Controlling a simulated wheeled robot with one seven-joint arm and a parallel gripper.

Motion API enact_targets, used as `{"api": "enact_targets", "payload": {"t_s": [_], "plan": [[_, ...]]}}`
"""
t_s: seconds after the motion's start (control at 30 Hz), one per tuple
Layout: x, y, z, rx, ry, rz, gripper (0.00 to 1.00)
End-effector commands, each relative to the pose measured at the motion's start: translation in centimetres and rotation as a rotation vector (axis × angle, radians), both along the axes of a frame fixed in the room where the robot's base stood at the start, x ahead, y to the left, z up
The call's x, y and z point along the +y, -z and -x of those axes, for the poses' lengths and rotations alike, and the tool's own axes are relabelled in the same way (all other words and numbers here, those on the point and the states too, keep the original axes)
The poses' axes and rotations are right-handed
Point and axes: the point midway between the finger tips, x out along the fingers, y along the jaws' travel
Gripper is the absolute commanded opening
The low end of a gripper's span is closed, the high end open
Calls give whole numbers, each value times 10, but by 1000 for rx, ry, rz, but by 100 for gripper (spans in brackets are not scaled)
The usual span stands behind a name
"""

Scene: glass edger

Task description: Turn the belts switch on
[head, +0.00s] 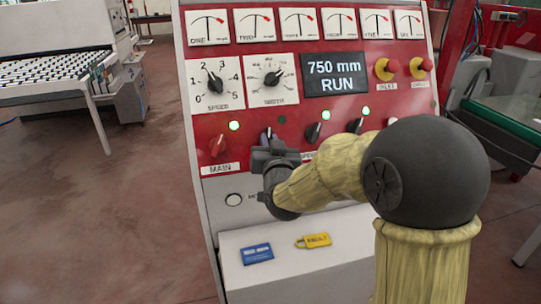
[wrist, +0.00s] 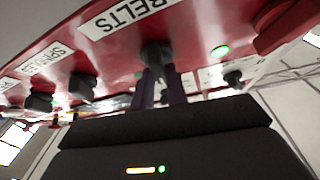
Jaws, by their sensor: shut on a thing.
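The belts switch (wrist: 155,52) is a dark rotary knob beside the white BELTS label (wrist: 135,15). My gripper (wrist: 161,75) is shut on this knob, one finger on each side. In the head view my gripper (head: 267,141) reaches the switch row just right of the red main switch (head: 217,146), and it largely hides the belts knob and its label. The small lamp (head: 282,119) above the belts switch looks dark. The knob's exact angle is hard to tell.
Other dark switches (head: 313,132) sit to the right with lit green lamps (head: 324,114). A display (head: 335,74) reads 750 mm RUN. A blue card (head: 257,254) and yellow padlock tag (head: 313,240) lie on the ledge below.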

Motion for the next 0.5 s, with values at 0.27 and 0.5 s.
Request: {"api": "enact_targets", "payload": {"t_s": [0.27,0.5], "plan": [[3,2,1,55,104,-185,0],[3,1,0,83,159,-274,0]]}}
